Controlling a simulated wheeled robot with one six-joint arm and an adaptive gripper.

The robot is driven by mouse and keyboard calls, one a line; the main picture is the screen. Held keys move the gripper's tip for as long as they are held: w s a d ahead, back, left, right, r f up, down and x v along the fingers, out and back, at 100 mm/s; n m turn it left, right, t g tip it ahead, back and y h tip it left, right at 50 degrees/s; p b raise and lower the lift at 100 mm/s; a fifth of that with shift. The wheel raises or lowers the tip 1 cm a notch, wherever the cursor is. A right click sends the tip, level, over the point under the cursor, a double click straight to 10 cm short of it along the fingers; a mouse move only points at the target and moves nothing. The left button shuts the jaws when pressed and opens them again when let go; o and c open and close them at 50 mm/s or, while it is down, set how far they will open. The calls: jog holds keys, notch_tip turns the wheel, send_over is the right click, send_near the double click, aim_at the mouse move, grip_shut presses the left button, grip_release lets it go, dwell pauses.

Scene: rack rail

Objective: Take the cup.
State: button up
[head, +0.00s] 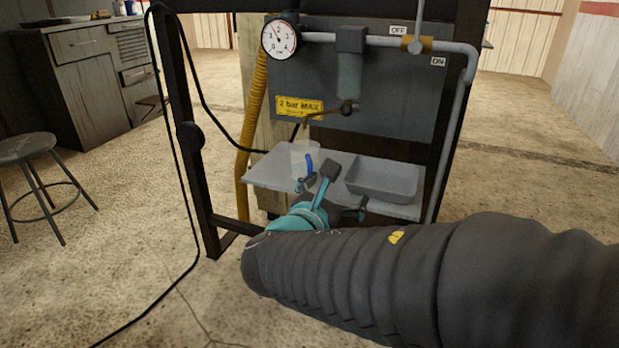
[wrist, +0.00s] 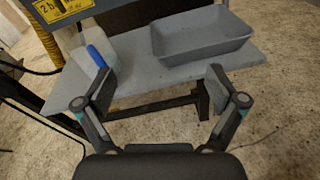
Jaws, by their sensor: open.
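A pale, see-through cup (head: 304,156) with a blue handle stands on the left part of the grey shelf (head: 268,172). In the wrist view the cup (wrist: 76,42) is at the upper left, its blue handle (wrist: 97,56) facing my gripper. My gripper (head: 330,186) is open and empty at the shelf's front in the head view, where it partly covers the shelf. In the wrist view my gripper (wrist: 161,82) has its fingers wide apart, with the cup beyond the left finger and no visible contact.
A grey tray (head: 383,180) sits on the shelf right of the cup. Above are a yellow "2 bar MAX" sign (head: 299,106), a brass tap (head: 347,108) and a gauge (head: 280,39). A dark rack post (head: 190,135) and black cable stand left.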

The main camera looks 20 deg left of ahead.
aim_at(301, 159)
jog(key=s+a+n+t+y, duration=0.25)
jog(key=a+n, duration=0.25)
jog(key=a, duration=0.4)
jog(key=shift+g+y, duration=0.35)
jog(key=shift+y, duration=0.1)
jog(key=w, duration=0.4)
jog(key=w+b, duration=0.1)
jog(key=w, duration=0.3)
jog(key=shift+w+a+f, duration=0.15)
jog(key=shift+w, duration=0.25)
jog(key=shift+w+a, duration=0.2)
jog(key=shift+w, duration=1.2)
jog(key=shift+w+a, duration=0.15)
jog(key=shift+w, duration=1.2)
jog(key=c, duration=1.3)
jog(key=shift+c, duration=0.6)
